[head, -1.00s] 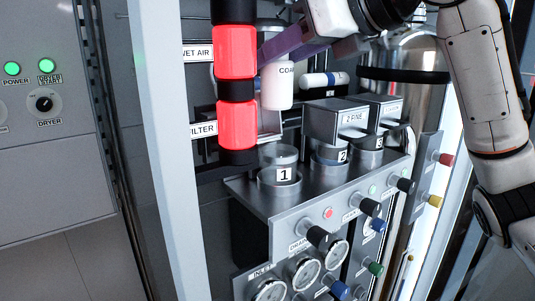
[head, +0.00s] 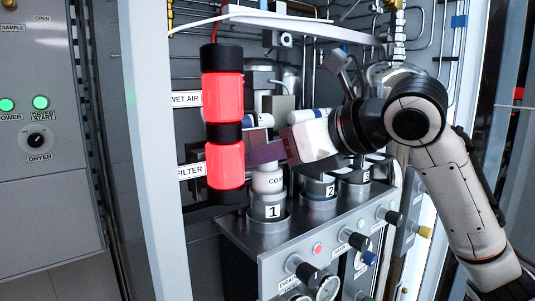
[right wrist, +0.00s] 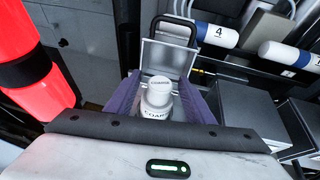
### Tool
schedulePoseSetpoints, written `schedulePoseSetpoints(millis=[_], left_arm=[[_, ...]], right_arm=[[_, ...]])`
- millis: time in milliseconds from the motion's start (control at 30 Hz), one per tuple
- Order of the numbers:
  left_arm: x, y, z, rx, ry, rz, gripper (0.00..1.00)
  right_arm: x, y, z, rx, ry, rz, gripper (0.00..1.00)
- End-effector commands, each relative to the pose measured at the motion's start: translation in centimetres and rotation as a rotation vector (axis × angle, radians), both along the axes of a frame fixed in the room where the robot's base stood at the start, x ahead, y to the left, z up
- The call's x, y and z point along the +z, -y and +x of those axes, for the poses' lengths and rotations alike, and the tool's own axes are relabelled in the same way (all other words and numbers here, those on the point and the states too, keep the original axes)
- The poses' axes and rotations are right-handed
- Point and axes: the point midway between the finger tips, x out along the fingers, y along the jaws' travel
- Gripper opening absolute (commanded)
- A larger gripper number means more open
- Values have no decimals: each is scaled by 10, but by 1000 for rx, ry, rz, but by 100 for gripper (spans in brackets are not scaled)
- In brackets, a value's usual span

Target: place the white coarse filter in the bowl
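The white coarse filter (head: 268,181) is upright over the clear bowl marked 1 (head: 267,211) in the head view. Its lower end is at the bowl's mouth; I cannot tell how far inside it is. My right gripper (head: 267,153), with purple fingers, is around the filter's upper part and appears shut on it. In the right wrist view the filter (right wrist: 157,97) stands between the two fingers, its round cap and lettering facing the camera. The fingers' contact is hard to make out. My left gripper is not in view.
A red-lit column (head: 223,165) stands close left of the filter. Bowls 2 (head: 318,189) and 3 (head: 356,176) are to the right. Knobs and gauges line the panel front. White-and-blue cartridges (right wrist: 214,34) lie behind the gripper.

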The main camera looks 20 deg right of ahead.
Motion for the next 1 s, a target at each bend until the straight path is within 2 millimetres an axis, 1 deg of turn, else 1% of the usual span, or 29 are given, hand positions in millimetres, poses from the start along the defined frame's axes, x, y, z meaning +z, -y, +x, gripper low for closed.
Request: schedulePoseSetpoints(millis=[333,467,567,800,1000], left_arm=[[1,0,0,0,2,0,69],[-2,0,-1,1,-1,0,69],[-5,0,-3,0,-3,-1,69],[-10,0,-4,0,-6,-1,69],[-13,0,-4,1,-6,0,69]], right_arm=[[1,0,-1,0,0,0,58],[5,5,-8,0,3,1,58],[11,12,-22,-2,5,-1,58],[31,35,-65,-2,5,-1,58],[43,47,-90,-1,2,1,58]])
